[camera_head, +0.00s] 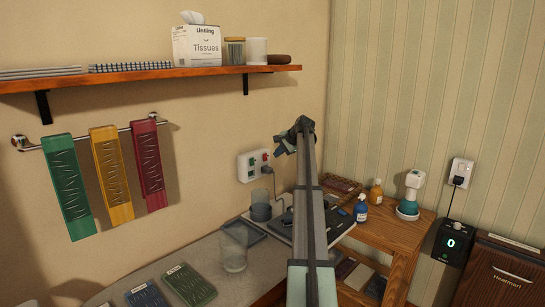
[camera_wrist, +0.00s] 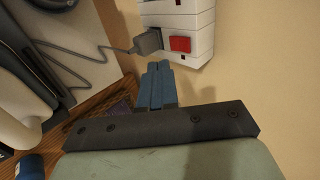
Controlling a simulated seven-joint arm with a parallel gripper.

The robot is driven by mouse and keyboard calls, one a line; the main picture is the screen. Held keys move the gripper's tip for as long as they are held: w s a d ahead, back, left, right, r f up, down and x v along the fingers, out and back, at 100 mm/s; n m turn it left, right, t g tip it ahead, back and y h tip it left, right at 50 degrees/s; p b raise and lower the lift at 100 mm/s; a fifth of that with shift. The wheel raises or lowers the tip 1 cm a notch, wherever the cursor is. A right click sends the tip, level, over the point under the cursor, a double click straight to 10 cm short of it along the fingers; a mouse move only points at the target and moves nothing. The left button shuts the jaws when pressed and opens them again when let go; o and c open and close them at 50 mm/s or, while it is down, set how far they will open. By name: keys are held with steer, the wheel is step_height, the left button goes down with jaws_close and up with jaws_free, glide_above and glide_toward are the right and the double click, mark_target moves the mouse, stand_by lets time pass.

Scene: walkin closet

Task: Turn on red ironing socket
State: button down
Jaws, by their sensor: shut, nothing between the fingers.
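A white socket block (camera_head: 249,172) is fixed to the beige wall, with a red switch and a green switch in the head view. The wrist view shows part of the block (camera_wrist: 200,22), with a square red switch (camera_wrist: 180,43) and a grey plug (camera_wrist: 148,42) beside it. My gripper (camera_wrist: 159,68) is shut and empty, its blue-grey fingertips close to the block's edge, near the plug and red switch. I cannot tell whether they touch. In the head view my gripper (camera_head: 280,146) is just right of the block. The switch's on or off state is unclear.
A cable (camera_wrist: 85,52) runs from the plug. Below are a clear glass (camera_head: 233,247), a dark cup (camera_head: 261,206) and a wooden side table (camera_head: 400,232) with bottles. A wooden shelf (camera_head: 150,76) hangs above left. The wall around the block is mostly bare.

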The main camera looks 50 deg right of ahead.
mark_target(265, 157)
steer(key=v, duration=0.7)
steer(key=shift+s+f, duration=0.2)
steer(key=shift+f, duration=0.5)
steer(key=shift+w+r+x, duration=0.3)
steer(key=shift+x, duration=1.9)
steer(key=shift+w+r+x, duration=0.25)
steer(key=shift+w+x, duration=0.05)
steer(key=shift+x, duration=1.85)
steer(key=shift+w+r+x, duration=0.3)
steer(key=shift+x, duration=1.9)
